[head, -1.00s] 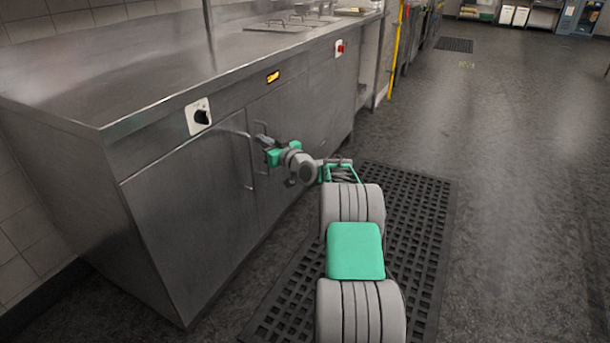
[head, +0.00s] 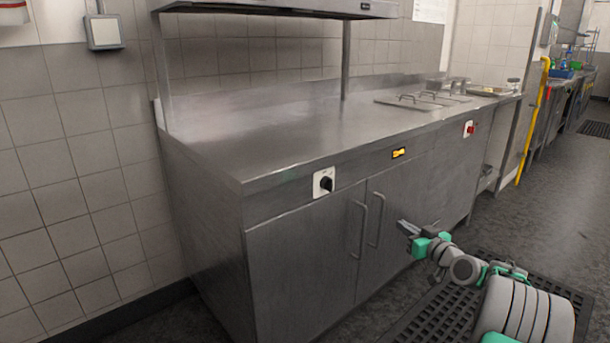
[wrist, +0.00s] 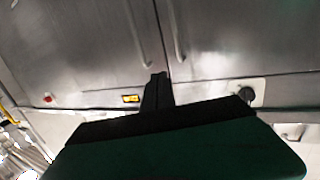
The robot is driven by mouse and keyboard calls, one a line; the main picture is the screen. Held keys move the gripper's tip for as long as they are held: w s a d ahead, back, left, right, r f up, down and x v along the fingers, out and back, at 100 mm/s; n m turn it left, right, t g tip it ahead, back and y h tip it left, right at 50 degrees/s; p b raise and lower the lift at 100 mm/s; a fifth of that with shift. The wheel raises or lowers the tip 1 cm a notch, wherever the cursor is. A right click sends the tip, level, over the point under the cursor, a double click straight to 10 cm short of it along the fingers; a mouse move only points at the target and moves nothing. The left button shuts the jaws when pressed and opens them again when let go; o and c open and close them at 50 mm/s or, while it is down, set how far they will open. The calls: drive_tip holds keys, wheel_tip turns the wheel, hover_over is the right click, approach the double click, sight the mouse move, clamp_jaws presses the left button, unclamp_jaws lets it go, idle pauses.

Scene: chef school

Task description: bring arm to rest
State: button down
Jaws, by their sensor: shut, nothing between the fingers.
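My gripper (head: 404,228) is in the head view at the lower right, in front of the steel cabinet (head: 300,262). It is shut and empty, and its tip points toward the cabinet's right door. The shut fingers also show in the wrist view (wrist: 157,90), with the cabinet doors (wrist: 75,40) beyond them. I cannot tell the exact gap between fingertips and door. My arm (head: 462,268) reaches in from the lower right corner.
Two upright door handles (head: 357,230) stick out near my gripper. A steel worktop (head: 290,135) runs above, with a black knob (head: 326,184) and a red switch (head: 470,129) on its front. A perforated black mat (head: 425,318) lies below. Open floor is at the right.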

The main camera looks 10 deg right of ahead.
drive_tip(key=s+a+r+n+g+p, duration=0.1)
drive_tip(key=a+r+g+p, duration=0.3)
drive_tip(key=a+r+p, duration=0.7)
drive_tip(key=s+a+r+g+p, duration=0.3)
drive_tip(key=s+a+r+p, duration=0.4)
drive_tip(key=a, duration=0.4)
drive_tip(key=s+a+r+m+g+h+p, duration=0.1)
drive_tip(key=s+a+r+g+p, duration=0.1)
drive_tip(key=s, duration=0.7)
drive_tip(key=s+a+r+m+g+h+p, duration=0.1)
drive_tip(key=s+r+p, duration=0.3)
drive_tip(key=s, duration=0.5)
drive_tip(key=s+a+r+g+h+p, duration=0.1)
drive_tip(key=s+a+r+g+p, duration=0.2)
drive_tip(key=s+p, duration=0.4)
drive_tip(key=shift+s+a+r+m, duration=0.2)
drive_tip(key=shift+s+a+m, duration=0.2)
drive_tip(key=shift+s, duration=0.85)
